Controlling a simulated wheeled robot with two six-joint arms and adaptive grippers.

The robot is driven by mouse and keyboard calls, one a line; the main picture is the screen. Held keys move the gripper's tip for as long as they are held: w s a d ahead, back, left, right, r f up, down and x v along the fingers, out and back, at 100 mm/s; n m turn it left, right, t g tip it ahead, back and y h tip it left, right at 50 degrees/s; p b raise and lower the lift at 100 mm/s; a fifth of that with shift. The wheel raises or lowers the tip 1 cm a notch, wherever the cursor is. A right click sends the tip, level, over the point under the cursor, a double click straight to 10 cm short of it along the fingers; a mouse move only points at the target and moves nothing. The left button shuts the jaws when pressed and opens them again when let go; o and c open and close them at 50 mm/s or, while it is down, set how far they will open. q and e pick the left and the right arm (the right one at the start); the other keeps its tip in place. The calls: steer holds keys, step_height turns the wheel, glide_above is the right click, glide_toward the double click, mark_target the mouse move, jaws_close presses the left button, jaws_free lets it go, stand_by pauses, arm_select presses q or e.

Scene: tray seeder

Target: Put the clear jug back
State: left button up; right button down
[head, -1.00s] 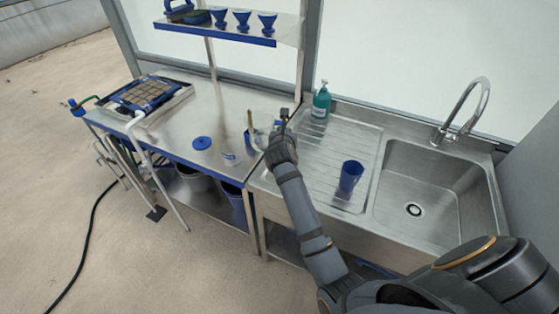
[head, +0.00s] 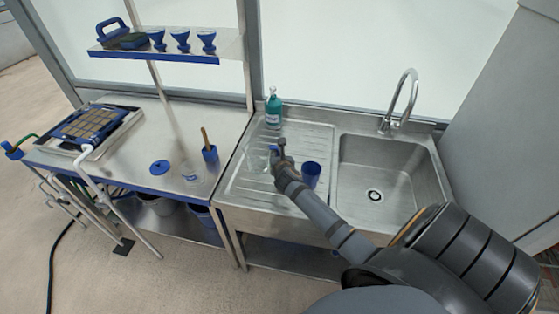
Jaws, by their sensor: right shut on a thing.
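My right gripper (head: 279,147) is over the left part of the sink's ribbed drainboard. It is shut on the clear jug (head: 261,157), which shows only faintly to the left of the fingers against the steel. I cannot tell whether the jug's base touches the drainboard. My left gripper is not in view.
A blue cup (head: 311,174) stands on the drainboard (head: 240,187) close to my right forearm. A teal bottle (head: 273,110) stands behind. The sink basin (head: 375,165) is right. The bench holds a blue holder with a wooden-handled tool (head: 209,153), a small clear container (head: 190,174) and a blue disc (head: 160,167).

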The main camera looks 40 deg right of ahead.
steer(key=shift+s+d+f, duration=0.1)
steer(key=shift+d+f, duration=0.15)
steer(key=shift+f, duration=0.7)
steer(key=shift+s+d+f, duration=0.1)
steer(key=shift+d+f, duration=0.15)
steer(key=shift+f, duration=0.65)
steer(key=shift+w+f, duration=0.1)
steer(key=shift+f, duration=0.2)
steer(key=shift+f, duration=0.15)
steer(key=c, duration=1.5)
jaws_free()
steer(key=v, duration=1.2)
steer(key=shift+a, duration=0.15)
